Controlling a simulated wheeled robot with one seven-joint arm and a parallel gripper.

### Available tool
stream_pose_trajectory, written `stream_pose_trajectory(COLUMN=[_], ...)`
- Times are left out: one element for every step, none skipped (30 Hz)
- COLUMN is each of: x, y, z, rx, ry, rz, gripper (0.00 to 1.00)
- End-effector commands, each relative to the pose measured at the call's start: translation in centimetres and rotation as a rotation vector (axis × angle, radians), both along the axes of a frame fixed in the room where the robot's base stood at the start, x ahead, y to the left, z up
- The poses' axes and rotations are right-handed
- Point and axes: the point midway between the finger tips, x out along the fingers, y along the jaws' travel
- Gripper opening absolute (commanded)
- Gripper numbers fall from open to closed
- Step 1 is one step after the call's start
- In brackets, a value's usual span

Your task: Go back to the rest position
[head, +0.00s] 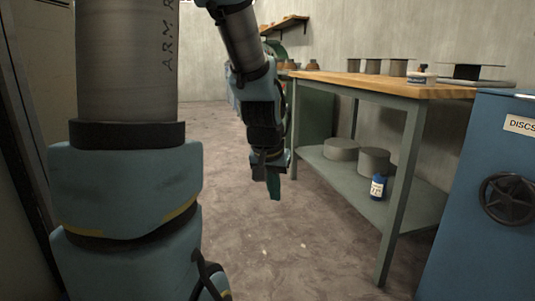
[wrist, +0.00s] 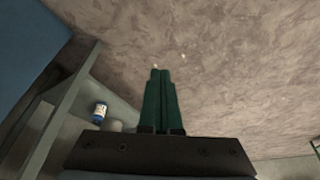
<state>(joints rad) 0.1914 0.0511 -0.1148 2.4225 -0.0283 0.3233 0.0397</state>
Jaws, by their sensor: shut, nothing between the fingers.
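My gripper (head: 274,188) hangs pointing down over open floor, to the left of the workbench in the head view. In the wrist view its two green fingers (wrist: 160,74) are together, with nothing between them. The tips are above the bare floor (wrist: 220,60) and touch nothing. My arm comes down from the top of the head view, bent at the wrist.
A workbench (head: 385,84) with a wooden top stands right of my gripper. Its lower shelf (head: 330,168) holds grey round pieces and a blue bottle (head: 378,187). A blue cabinet (head: 470,200) with a handwheel stands at the right. Floor (head: 290,250) is clear below.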

Motion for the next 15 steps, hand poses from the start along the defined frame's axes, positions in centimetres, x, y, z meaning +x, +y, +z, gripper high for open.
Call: stream_pose_trajectory(x=[-2.1,-3.4,-5.4,-7.0,-7.8,-7.2,-7.1,-7.1,-7.1,-7.1,-7.0,-7.0,-7.0,-7.0,-7.0], y=[3.4,5.1,7.2,8.7,9.4,8.8,8.7,8.7,8.7,8.7,8.7,8.7,8.7,8.6,8.6], z=[0.1,-0.2,-0.5,-0.7,0.2,2.4,3.4,4.4,5.6,6.6,7.5,8.8,9.7,10.7,11.9], rx=[0.021,0.031,0.042,0.049,0.052,0.050,0.050,0.050,0.050,0.050,0.050,0.050,0.050,0.050,0.050], ry=[0.064,0.105,0.160,0.200,0.220,0.207,0.206,0.205,0.205,0.205,0.204,0.204,0.204,0.203,0.203], rz=[0.077,0.120,0.177,0.222,0.244,0.227,0.225,0.224,0.223,0.223,0.222,0.222,0.221,0.221,0.221], gripper=[0.00,0.00,0.00,0.00,0.00,0.00,0.00,0.00,0.00,0.00,0.00,0.00,0.00,0.00,0.00])
